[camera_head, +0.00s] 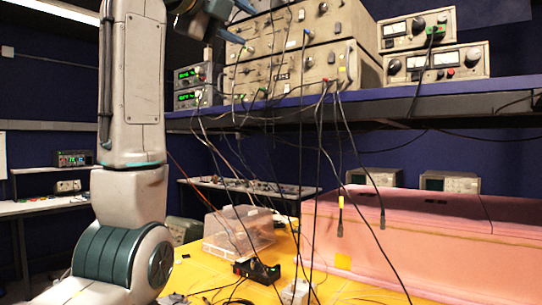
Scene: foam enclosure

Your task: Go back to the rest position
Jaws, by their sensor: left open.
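My left arm rises along the left side of the head view. Its gripper (238,21) is at the top edge, partly cut off by the frame. Two blue-tipped fingers stand apart and point right, with nothing seen between them. The gripper appears in front of the beige rack instruments (300,66) on the upper shelf; I cannot tell how far it is from them. My right gripper is not in view.
A pink foam enclosure (430,240) stands on the yellow table (205,268) at the right. A clear plastic box (238,230) and a small black device (257,270) are left of it. Loose cables hang from the blue shelf (450,90) across the middle.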

